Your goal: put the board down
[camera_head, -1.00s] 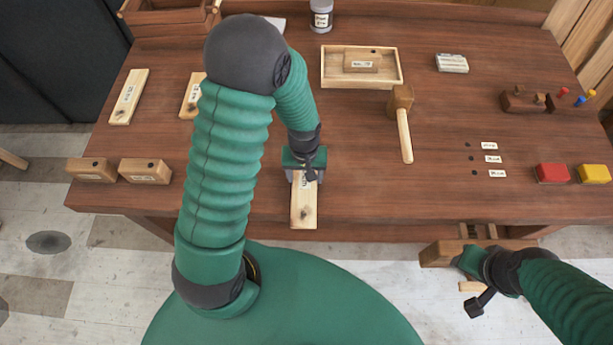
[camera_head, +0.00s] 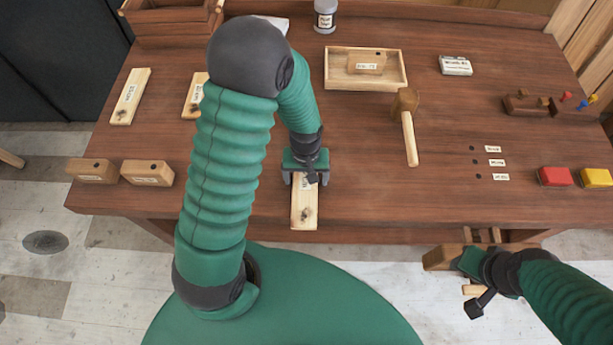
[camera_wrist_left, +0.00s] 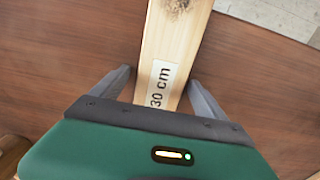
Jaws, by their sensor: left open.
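The board (camera_head: 304,208) is a pale wooden piece with a dark knot, lying on the bench top near its front edge. In the left wrist view the board (camera_wrist_left: 172,45) carries a label reading 30 cm. My left gripper (camera_head: 305,180) is open over the board's far end. In the left wrist view its two fingers (camera_wrist_left: 158,88) stand on either side of the board with a gap at each side. The far end of the board is hidden under the gripper. My right gripper (camera_head: 468,265) is by the wooden vise (camera_head: 440,257) at the front right; its fingers are not clear.
Two more labelled boards (camera_head: 130,97) (camera_head: 195,95) and two wooden blocks (camera_head: 91,171) (camera_head: 147,173) lie at the left. A shallow tray (camera_head: 403,80) holds a block. A mallet (camera_head: 409,135) lies right of centre. The bench (camera_head: 380,200) between the board and the red block (camera_head: 555,176) is clear.

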